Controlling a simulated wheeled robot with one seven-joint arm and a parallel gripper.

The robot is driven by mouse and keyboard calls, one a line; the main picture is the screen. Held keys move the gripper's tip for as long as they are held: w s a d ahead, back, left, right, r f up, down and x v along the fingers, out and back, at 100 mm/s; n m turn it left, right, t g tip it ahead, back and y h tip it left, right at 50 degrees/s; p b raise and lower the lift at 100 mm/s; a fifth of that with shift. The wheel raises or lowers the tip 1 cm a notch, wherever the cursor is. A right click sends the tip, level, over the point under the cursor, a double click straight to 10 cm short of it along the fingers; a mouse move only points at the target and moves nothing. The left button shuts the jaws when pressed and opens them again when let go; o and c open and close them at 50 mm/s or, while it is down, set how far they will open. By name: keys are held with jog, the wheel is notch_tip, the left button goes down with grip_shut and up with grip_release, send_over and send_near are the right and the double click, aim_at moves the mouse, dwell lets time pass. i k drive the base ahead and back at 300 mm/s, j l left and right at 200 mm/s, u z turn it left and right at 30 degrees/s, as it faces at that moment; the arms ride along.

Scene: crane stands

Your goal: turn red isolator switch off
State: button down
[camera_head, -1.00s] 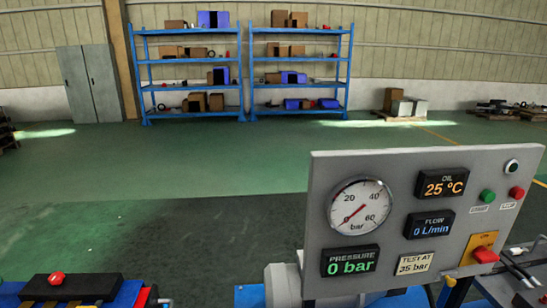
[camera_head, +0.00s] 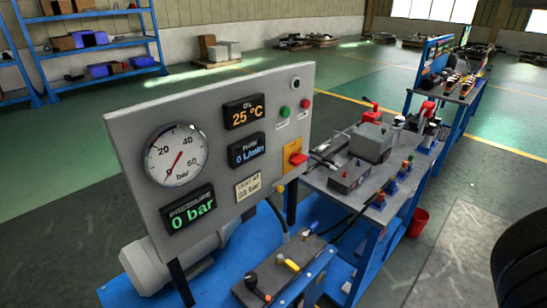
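The red isolator switch (camera_head: 298,159) sits on a yellow plate (camera_head: 290,167) at the lower right of the grey gauge panel (camera_head: 223,170). Its red handle points to the right and slightly down. The panel reads 0 bar on its pressure display (camera_head: 188,210), and the round gauge (camera_head: 176,153) has its needle near the low end. A green button (camera_head: 284,112) and a red button (camera_head: 305,103) are above the switch. My gripper is not in view.
Right of the panel stands a bench (camera_head: 350,178) with hoses, a grey box and coloured fittings. A blue base (camera_head: 130,285) lies below the panel. A red bucket (camera_head: 418,221) and a dark tyre-like object (camera_head: 522,262) are at the right. Green floor is open behind.

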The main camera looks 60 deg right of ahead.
aim_at(296, 159)
jog(key=k+j+z, duration=0.1)
jog(key=z, duration=1.6)
jog(key=k+l, duration=0.05)
jog(key=l, duration=0.05)
